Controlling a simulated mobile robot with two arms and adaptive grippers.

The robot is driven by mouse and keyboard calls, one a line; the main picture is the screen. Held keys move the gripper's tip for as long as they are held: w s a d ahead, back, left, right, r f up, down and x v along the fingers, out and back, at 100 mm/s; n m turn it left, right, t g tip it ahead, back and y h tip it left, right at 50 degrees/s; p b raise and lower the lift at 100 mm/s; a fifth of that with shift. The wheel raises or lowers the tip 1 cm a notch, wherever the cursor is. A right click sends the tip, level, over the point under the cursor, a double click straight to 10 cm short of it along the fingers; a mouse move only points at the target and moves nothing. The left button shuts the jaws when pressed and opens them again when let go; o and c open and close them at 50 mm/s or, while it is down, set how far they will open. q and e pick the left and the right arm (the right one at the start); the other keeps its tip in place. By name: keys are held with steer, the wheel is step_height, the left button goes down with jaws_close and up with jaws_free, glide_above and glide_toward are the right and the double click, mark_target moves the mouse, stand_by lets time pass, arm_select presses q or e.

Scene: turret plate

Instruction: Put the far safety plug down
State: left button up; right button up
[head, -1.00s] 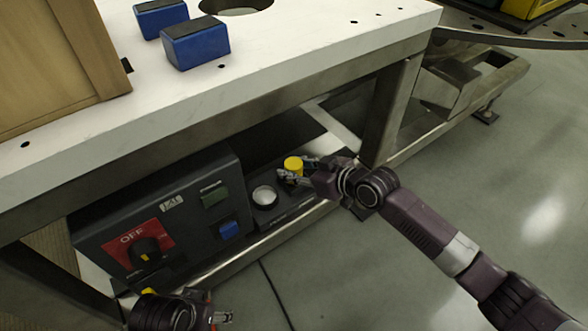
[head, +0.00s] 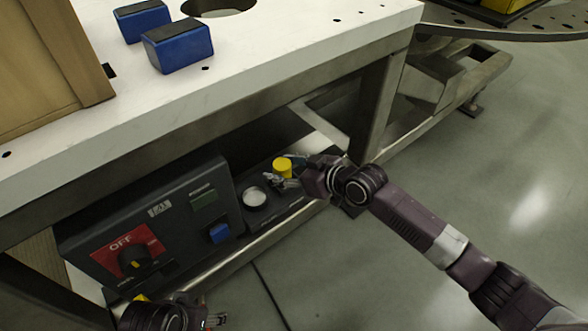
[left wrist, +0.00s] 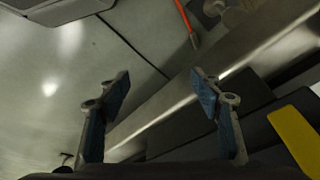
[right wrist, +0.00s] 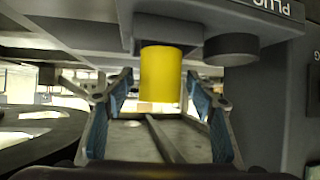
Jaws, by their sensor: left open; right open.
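The yellow safety plug (head: 283,167) stands upright on the dark panel at the far end of the control box under the table. My right gripper (head: 284,172) is open at this plug. In the right wrist view the yellow plug (right wrist: 162,74) shows between and beyond the two spread fingers (right wrist: 160,103), with its base at the grey panel; I cannot tell whether a finger touches it. My left gripper (head: 217,321) is at the bottom edge of the head view. In the left wrist view its fingers (left wrist: 160,93) are open and empty.
A round silver-topped part (head: 255,197) sits beside the plug. The control box has a red OFF switch plate (head: 127,250) and a blue button (head: 219,233). The white table top (head: 250,75) overhangs it, and a table leg (head: 372,115) stands near my right gripper. An orange-red rod (left wrist: 187,22) shows by my left gripper.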

steer(key=p+v, duration=0.2)
steer(key=v, duration=1)
steer(key=s+d+f+m+g+h, duration=0.15)
steer(key=s+f, duration=0.25)
steer(key=f, duration=0.4)
steer(key=s+d+f+m+h, duration=0.25)
steer(key=s+f, duration=0.25)
steer(key=f, duration=0.3)
arm_select(q)
step_height(320, 180, down, 9)
steer(key=shift+s+f+g, duration=0.15)
steer(key=shift+g, duration=0.15)
arm_select(e)
steer(key=s+d+f+m+g+h, duration=0.1)
steer(key=s+d+f, duration=0.3)
steer(key=s, duration=0.4)
steer(key=s+d+f+m+g+h, duration=0.2)
steer(key=s+d+f+g+h, duration=0.1)
steer(key=s+f, duration=0.4)
steer(key=shift+s+d+f+h, duration=0.25)
steer(key=shift+s+d+h, duration=0.15)
steer(key=shift+s+d, duration=0.45)
arm_select(q)
steer(key=shift+d, duration=0.1)
arm_select(e)
steer(key=shift+a, duration=0.15)
